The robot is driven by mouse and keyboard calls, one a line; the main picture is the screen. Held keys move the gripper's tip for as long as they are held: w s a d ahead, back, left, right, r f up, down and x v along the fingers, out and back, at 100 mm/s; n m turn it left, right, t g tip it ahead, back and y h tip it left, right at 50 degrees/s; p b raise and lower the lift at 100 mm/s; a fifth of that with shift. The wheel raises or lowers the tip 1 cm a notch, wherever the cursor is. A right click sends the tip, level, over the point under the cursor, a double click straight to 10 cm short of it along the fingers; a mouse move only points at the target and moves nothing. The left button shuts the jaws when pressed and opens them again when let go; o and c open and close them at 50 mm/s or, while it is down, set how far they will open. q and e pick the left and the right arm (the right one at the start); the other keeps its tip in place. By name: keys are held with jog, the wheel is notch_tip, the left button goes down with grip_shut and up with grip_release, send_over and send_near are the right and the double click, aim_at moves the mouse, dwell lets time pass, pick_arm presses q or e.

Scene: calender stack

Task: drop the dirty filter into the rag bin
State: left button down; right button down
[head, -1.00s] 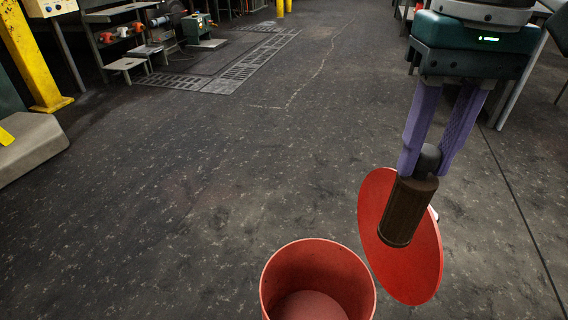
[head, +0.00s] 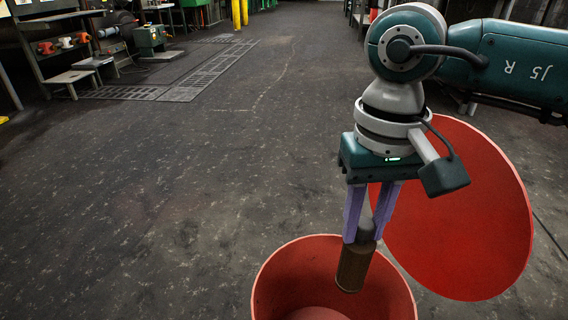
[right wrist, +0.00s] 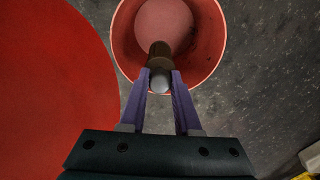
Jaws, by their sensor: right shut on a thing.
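The dirty filter (head: 355,268) is a brown cylinder with a grey knob on top. My right gripper (head: 365,236) is shut on the knob, and the filter hangs upright below the fingers. The rag bin (head: 275,285) is a round red open bin with its red lid (head: 465,225) tilted open at the right. In the head view the filter overlaps the bin's opening. In the right wrist view the filter (right wrist: 160,52) shows over the near part of the bin's mouth (right wrist: 122,45). The bin floor shows no contents. My left gripper is not in view.
The raised lid stands close beside my right gripper and forearm; it also fills the left of the right wrist view (right wrist: 45,90). Open dark floor (head: 180,190) lies left of the bin. Shelving, a small step (head: 75,77) and floor grates (head: 190,80) are farther back.

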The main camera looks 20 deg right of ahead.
aim_at(358, 243)
notch_tip(358, 243, down, 4)
jog(key=b, duration=0.2)
jog(key=shift+f+b, duration=0.1)
jog(key=shift+b, duration=0.25)
jog(key=c, duration=0.5)
grip_release()
jog(key=shift+c, duration=0.2)
notch_tip(358, 243, up, 10)
jog(key=p, duration=0.5)
